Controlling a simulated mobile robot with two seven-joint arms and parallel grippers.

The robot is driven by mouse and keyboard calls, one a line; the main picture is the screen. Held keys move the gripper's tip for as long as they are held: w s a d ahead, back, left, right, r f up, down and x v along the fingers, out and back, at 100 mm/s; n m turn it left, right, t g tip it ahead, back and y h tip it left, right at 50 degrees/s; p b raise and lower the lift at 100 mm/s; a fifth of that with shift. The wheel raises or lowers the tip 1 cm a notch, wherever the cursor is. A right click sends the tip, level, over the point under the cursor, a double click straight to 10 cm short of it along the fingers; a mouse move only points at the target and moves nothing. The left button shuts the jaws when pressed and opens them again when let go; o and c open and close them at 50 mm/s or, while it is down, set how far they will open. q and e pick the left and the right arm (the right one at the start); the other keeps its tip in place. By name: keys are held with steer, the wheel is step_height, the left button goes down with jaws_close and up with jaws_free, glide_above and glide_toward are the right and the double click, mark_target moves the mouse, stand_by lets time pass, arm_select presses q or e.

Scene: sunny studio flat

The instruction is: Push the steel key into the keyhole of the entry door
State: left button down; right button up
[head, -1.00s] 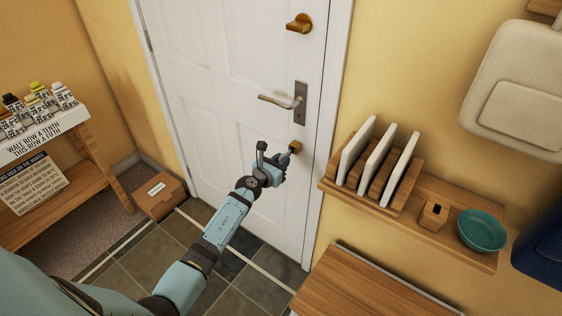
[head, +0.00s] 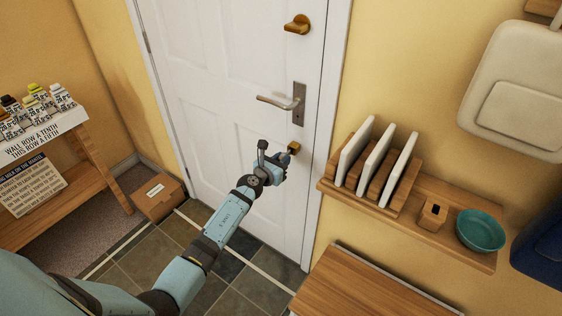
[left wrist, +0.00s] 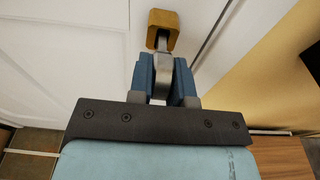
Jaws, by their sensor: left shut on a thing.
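My left gripper (head: 280,160) is at this block. In the left wrist view its blue fingers (left wrist: 164,80) are shut on the grey steel key (left wrist: 162,62). The key's far end meets the block; how deep it sits, and the keyhole itself, are hidden. My right gripper is out of view.
A wooden wall shelf (head: 471,255) right of the door holds a rack with white boards (head: 378,160), a small wooden holder (head: 433,214) and a teal bowl (head: 481,230). A cardboard box (head: 158,196) stands on the floor left of the door.

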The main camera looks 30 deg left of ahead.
arm_select(q)
steer(key=shift+w+d, duration=0.1)
steer(key=shift+w, duration=0.95)
stand_by(1.4)
steer(key=shift+w+d, duration=0.1)
steer(key=shift+w, duration=0.15)
stand_by(0.5)
steer(key=shift+w+r, duration=0.15)
steer(key=shift+r, duration=0.05)
stand_by(0.7)
steer(key=c, duration=1)
jaws_free()
steer(key=shift+f, duration=0.1)
steer(key=shift+d, duration=0.1)
steer(key=o, duration=0.5)
steer(key=shift+f, duration=0.1)
